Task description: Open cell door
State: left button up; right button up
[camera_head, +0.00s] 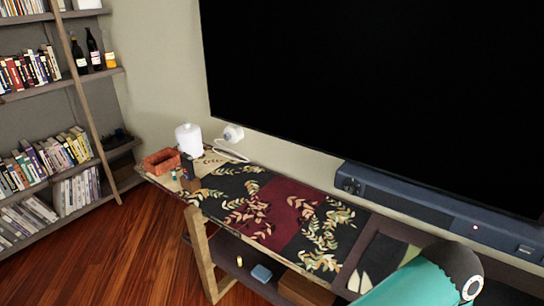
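I cannot make out any cell door in the head view. The bookshelf (58,92) at the left has open shelves with no door visible on it. The long table (205,240) under the screen has an open lower shelf, and no door shows on its visible side. Neither of my grippers is in view.
A large black screen (380,90) hangs on the wall, with a blue-grey bar (430,208) below it. The wooden floor (120,250) between bookshelf and table is clear.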

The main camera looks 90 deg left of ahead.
aim_at(185, 156)
jog(key=z, duration=0.6)
jog(key=i, duration=0.15)
jog(key=u, duration=2.3)
jog(key=i, duration=0.3)
jog(key=u, duration=1.8)
jog(key=k, duration=0.65)
jog(key=u, duration=0.45)
jog(key=i, duration=1.65)
jog(key=z, duration=0.65)
jog(key=i, duration=0.4)
jog(key=u, duration=0.1)
